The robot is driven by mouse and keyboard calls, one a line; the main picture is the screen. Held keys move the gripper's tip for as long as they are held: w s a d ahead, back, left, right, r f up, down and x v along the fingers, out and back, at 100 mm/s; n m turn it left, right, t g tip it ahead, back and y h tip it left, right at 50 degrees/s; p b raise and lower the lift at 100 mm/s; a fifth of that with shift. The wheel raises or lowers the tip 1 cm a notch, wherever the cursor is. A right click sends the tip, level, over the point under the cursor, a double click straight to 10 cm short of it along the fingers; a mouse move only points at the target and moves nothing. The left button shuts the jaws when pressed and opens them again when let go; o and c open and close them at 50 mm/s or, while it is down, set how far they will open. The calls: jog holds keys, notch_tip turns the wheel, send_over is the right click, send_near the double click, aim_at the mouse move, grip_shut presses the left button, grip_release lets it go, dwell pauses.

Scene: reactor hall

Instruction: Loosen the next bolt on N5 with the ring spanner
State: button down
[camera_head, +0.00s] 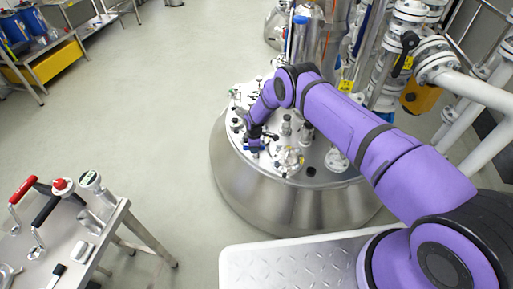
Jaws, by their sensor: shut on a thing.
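My gripper (255,147) is at the end of my purple arm, low over the left front part of the steel vessel's lid (318,172). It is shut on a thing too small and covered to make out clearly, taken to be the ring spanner. A blue patch shows at the fingertips. Several nozzles and fittings stand on the lid; one flanged nozzle (288,159) is just right of my gripper. No N5 label can be read here. The bolts, and whether the spanner sits on one, cannot be made out.
A steel bench (75,240) at lower left carries tools with red and black handles. Pipes and valves (420,60) crowd the right, behind my arm. A tread-plate platform (290,262) lies in front of the vessel. The floor (150,100) at left is clear.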

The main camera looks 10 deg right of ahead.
jog(key=s+d+f+n, duration=0.4)
jog(key=s+d+n, duration=0.1)
jog(key=s+n, duration=0.55)
jog(key=s+d+r+n, duration=0.1)
jog(key=d+r+n, duration=0.3)
jog(key=n, duration=0.3)
jog(key=shift+s+d+r+n, duration=0.2)
jog(key=shift+d+r+n, duration=0.15)
jog(key=shift+d, duration=0.35)
